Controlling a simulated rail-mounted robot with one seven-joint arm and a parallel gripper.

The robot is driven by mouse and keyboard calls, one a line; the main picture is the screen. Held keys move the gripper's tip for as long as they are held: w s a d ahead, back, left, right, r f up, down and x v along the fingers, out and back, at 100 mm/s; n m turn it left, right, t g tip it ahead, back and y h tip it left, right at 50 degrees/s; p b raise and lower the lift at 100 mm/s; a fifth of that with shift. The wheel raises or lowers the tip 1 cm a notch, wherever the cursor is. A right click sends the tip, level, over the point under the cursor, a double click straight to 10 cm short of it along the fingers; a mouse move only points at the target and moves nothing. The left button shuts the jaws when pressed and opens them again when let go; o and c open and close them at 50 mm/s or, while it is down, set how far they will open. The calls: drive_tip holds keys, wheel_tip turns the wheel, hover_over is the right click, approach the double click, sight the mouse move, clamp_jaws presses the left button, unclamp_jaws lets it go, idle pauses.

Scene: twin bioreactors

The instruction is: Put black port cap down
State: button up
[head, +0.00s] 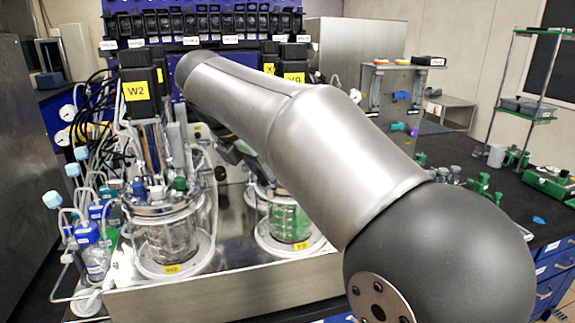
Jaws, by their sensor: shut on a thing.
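My arm crosses the middle of the head view and hides much of the right bioreactor. My gripper is hidden behind the arm, so its fingers and anything between them do not show. I cannot make out the black port cap. The left bioreactor (168,240) is a glass vessel with a metal head plate, under a black motor with a yellow W2 label (136,92). A green cap (180,184) and a blue cap (138,188) sit on its head plate. The right bioreactor (289,222) shows only its lower glass, with green markings.
Bottles with blue caps and tubing (88,235) crowd the left side. A steel tray edge (220,293) runs along the front. On the right, the black bench (475,165) holds green items (482,185), a white cup (496,155) and a green rack (548,182).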

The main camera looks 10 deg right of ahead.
drive_tip(key=w+d+f+p, duration=0.2)
drive_tip(key=w+d, duration=0.3)
drive_tip(key=d, duration=0.3)
drive_tip(key=shift+w+f, duration=0.35)
drive_tip(key=shift+f, duration=0.4)
drive_tip(key=shift+d+f, duration=0.1)
drive_tip(key=shift+f, duration=0.05)
